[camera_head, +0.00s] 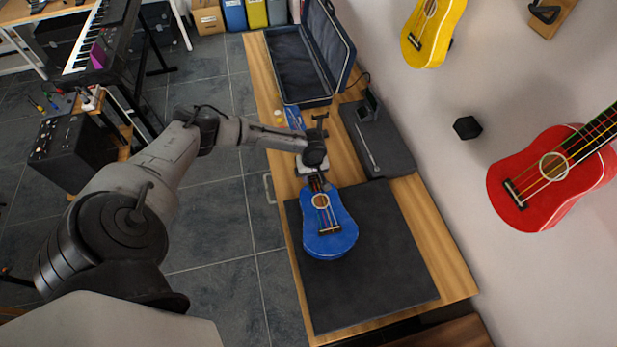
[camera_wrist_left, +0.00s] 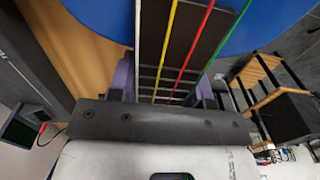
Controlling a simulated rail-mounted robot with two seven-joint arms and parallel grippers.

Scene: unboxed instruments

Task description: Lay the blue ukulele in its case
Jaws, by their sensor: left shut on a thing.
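The blue ukulele (camera_head: 328,235) is over the dark mat (camera_head: 375,275) on the wooden bench, strings up, its body towards the bottom of the head view. I cannot tell whether its body touches the mat. My left gripper (camera_head: 316,176) is shut on its neck, just beyond the body; the gripper hides part of the neck. In the left wrist view, the fingers (camera_wrist_left: 163,88) sit either side of the strung neck, with the blue body (camera_wrist_left: 265,25) beyond. The open case (camera_head: 300,75) is at the far end of the bench, its lid raised on the right. My right gripper is out of view.
A dark grey box-like unit (camera_head: 385,145) stands on the bench along the wall, between case and mat. A yellow ukulele (camera_head: 433,30) and a red ukulele (camera_head: 550,178) hang on the wall. The mat's near part is clear. A keyboard (camera_head: 95,40) stands at the left.

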